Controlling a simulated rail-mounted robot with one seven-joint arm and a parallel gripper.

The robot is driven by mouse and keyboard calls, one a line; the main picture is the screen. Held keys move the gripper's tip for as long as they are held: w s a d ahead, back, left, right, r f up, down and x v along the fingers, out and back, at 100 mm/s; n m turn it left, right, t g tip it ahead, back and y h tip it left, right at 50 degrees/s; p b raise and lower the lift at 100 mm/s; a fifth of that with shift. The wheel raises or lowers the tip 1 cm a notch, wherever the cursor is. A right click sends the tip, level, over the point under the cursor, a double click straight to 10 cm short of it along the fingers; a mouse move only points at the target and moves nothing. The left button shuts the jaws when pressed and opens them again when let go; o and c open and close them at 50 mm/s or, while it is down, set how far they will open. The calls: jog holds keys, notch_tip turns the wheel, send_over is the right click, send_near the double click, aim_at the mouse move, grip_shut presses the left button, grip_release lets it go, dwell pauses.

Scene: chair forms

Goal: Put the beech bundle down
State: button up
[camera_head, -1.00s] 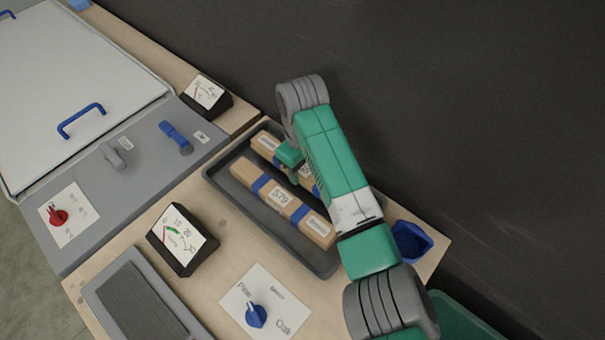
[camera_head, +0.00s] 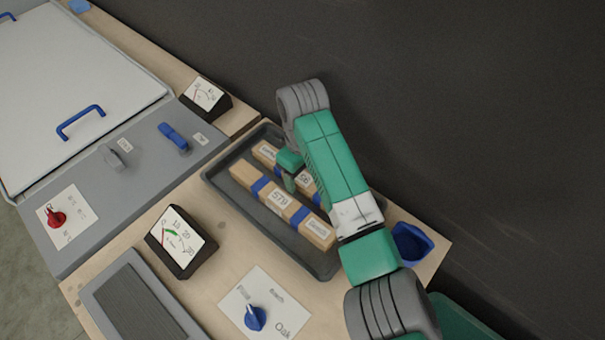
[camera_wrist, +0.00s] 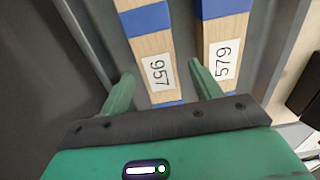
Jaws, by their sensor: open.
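Two pale wooden bundles with blue bands lie side by side in a dark grey tray. I cannot read which one is beech. My gripper (camera_wrist: 162,72) is open, with one finger on each side of the 957 bundle. In the head view, a green finger (camera_head: 290,178) shows between the bundles. Whether the fingers touch the wood, I cannot tell.
The tray (camera_head: 240,207) has raised walls close around the bundles. A blue cup (camera_head: 411,242) stands at its right end. A dial gauge (camera_head: 181,241) and a card with a blue knob (camera_head: 255,317) are in front. A grey panel with handles (camera_head: 140,150) is at left.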

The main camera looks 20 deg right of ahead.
aim_at(303, 177)
notch_tip(303, 177, up, 10)
jog(key=p, duration=0.2)
jog(key=shift+r+p, duration=0.15)
jog(key=shift+p, duration=0.15)
jog(key=w+a+r+t+y, duration=0.1)
jog(key=w+a+r+t, duration=0.2)
jog(key=a+r+t, duration=0.45)
jog(key=w+a+r+t+y, duration=0.1)
jog(key=w+a+r+t, duration=0.3)
jog(key=a+r, duration=0.55)
jog(key=s+r+m+t+h, duration=0.2)
jog(key=s+r+m+t, duration=0.3)
jog(key=s+r+t, duration=0.8)
jog(key=s+r, duration=1)
jog(key=s, duration=0.1)
jog(key=shift+a, duration=0.3)
